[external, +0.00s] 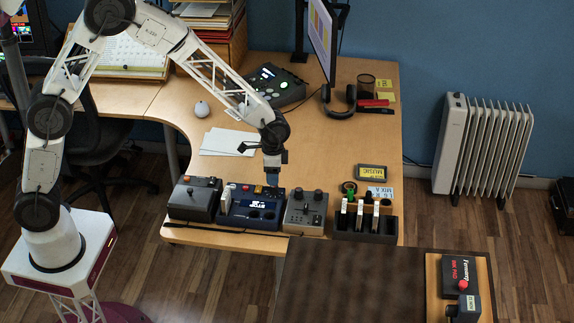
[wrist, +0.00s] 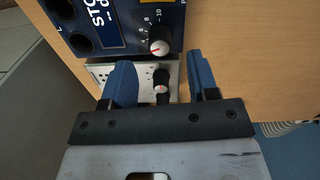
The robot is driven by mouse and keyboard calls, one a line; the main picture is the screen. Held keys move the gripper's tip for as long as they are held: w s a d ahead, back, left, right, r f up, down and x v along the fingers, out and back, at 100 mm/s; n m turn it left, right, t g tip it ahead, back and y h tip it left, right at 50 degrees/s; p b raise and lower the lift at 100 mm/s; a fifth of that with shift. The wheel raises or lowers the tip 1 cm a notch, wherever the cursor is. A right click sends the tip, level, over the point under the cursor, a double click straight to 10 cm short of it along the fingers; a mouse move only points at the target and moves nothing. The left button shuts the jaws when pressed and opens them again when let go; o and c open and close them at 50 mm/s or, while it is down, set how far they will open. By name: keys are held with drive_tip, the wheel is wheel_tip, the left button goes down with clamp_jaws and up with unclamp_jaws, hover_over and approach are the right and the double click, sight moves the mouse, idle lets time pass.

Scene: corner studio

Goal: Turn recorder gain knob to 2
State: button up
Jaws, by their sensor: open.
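The blue device (external: 255,208) with white lettering stands on the desk's front part. It also fills the top of the wrist view (wrist: 118,12). On its near corner there is a black knob with a pale cap and a red mark (wrist: 160,43). A printed scale beside it shows 4, 6, 8 and 10. I cannot read the exact setting, nor tell which device is the recorder. My gripper (external: 272,180) points down over the blue device. In the wrist view its blue fingers (wrist: 161,65) are open and empty, apart on either side of the knob's line.
A pale panel with a smaller knob (wrist: 161,77) lies between the fingers in the wrist view. A grey box (external: 192,200) stands left of the blue device, a beige knobbed device (external: 305,213) and a black rack (external: 378,226) right.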

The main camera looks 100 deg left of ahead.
sight(274, 189)
drive_tip(key=shift+f, duration=2.35)
drive_tip(key=c, duration=0.9)
drive_tip(key=shift+n, duration=0.3)
drive_tip(key=shift+d+n, duration=0.1)
drive_tip(key=shift+n, duration=2.7)
drive_tip(key=o, duration=0.9)
